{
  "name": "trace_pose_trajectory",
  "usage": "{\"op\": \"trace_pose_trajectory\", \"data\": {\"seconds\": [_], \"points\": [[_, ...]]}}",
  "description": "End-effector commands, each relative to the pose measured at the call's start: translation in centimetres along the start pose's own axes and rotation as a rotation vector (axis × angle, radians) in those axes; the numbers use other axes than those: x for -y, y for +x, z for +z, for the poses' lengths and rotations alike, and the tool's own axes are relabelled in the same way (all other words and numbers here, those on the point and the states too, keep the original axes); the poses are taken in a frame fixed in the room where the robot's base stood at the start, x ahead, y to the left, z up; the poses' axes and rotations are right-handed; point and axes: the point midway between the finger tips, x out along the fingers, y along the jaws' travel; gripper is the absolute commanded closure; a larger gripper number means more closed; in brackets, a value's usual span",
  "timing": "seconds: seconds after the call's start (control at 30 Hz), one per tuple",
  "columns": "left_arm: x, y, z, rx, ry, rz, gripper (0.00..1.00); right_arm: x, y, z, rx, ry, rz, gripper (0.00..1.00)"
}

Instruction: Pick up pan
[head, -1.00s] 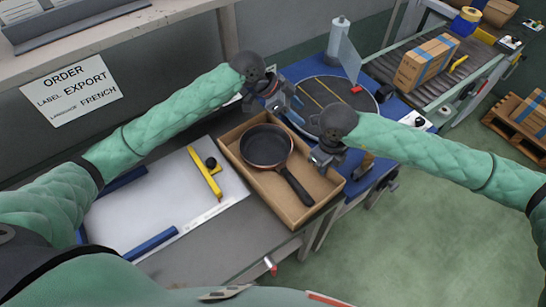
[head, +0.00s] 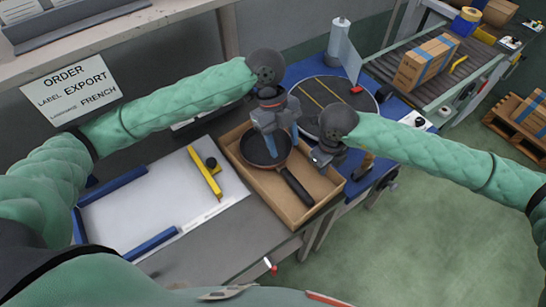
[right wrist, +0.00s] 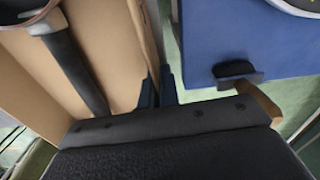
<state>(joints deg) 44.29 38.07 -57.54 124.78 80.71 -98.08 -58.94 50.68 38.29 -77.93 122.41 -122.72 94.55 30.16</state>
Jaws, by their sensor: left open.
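The dark frying pan (head: 255,152) lies in an open cardboard box, its handle (head: 295,187) pointing to the lower right. My left gripper (head: 284,146) is open and points down over the pan's right part, hiding some of it. I cannot tell whether its fingers touch the pan. My right gripper (head: 321,160) is by the box's right edge, apart from the pan. In the right wrist view its two dark blue fingers (right wrist: 158,88) are near each other beside the box wall, and the pan handle (right wrist: 77,75) is to their left.
The cardboard box (head: 236,178) stands on a grey table beside a white sheet (head: 150,205) with a yellow tool (head: 206,176) on it. A blue table with a round dark turntable (head: 360,100) is behind. A conveyor (head: 385,65) carries a taped carton (head: 426,62).

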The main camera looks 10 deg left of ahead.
Motion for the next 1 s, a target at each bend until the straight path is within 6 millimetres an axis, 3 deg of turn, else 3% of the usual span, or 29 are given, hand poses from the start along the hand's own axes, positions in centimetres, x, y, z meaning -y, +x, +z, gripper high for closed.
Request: {"op": "trace_pose_trajectory", "data": {"seconds": [0.17, 0.43, 0.77, 1.0], "points": [[-0.2, 1.4, -0.3, -0.009, 0.011, 0.009, 0.50, 0.0, 0.0, 0.0, 0.000, 0.000, 0.000, 1.00], [-0.2, 5.5, -0.3, -0.009, 0.010, 0.007, 0.50, 0.0, 0.0, 0.0, 0.000, 0.000, 0.000, 1.00], [-0.1, 7.3, -0.1, -0.008, 0.009, 0.005, 0.50, 0.0, 0.0, 0.0, 0.000, 0.000, 0.000, 1.00], [-0.1, 10.3, 0.5, -0.008, 0.009, 0.007, 0.50, 0.0, 0.0, 0.0, 0.000, 0.000, 0.000, 1.00]]}}
